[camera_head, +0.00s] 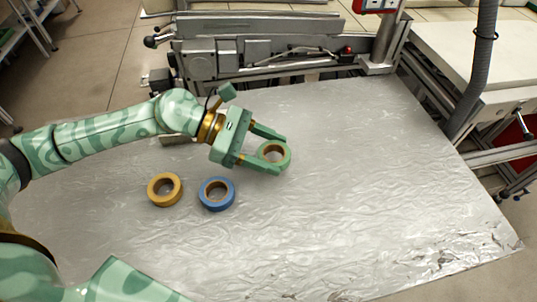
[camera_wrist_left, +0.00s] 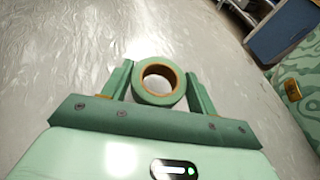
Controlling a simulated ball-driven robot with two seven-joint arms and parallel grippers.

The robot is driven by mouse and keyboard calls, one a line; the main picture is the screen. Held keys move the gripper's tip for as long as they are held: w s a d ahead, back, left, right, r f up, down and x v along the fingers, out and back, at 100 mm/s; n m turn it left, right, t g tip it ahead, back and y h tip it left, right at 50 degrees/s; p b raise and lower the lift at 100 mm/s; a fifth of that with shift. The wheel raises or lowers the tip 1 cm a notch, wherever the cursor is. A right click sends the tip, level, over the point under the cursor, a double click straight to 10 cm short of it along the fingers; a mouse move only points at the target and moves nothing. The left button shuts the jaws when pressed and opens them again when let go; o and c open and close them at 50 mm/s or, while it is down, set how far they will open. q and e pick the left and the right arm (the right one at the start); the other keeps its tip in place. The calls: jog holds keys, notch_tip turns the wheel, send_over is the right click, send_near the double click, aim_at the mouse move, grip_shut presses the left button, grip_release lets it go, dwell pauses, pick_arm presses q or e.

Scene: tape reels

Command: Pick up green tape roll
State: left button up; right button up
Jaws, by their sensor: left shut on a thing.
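The green tape roll (camera_head: 284,162) is between the two fingers of my left gripper (camera_head: 270,148) in the head view. It also shows in the left wrist view (camera_wrist_left: 158,98), its brown core ring facing the camera and a finger against each side. My left gripper (camera_wrist_left: 158,88) is shut on the roll. The roll appears over the silvery sheet; whether it touches the surface I cannot tell. My right gripper does not show in either view.
A yellow tape roll (camera_head: 154,193) and a blue tape roll (camera_head: 230,198) lie on the silver-covered table (camera_head: 380,200), below and left of my left gripper. A grey machine (camera_head: 250,60) stands along the back edge. The table's right side is clear.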

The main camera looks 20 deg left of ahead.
pick_arm(q)
jog(key=w+a+r, duration=0.4)
jog(key=a+r, duration=0.6)
jog(key=a, duration=0.3)
jog(key=shift+a+p, duration=0.15)
jog(key=shift+p, duration=0.2)
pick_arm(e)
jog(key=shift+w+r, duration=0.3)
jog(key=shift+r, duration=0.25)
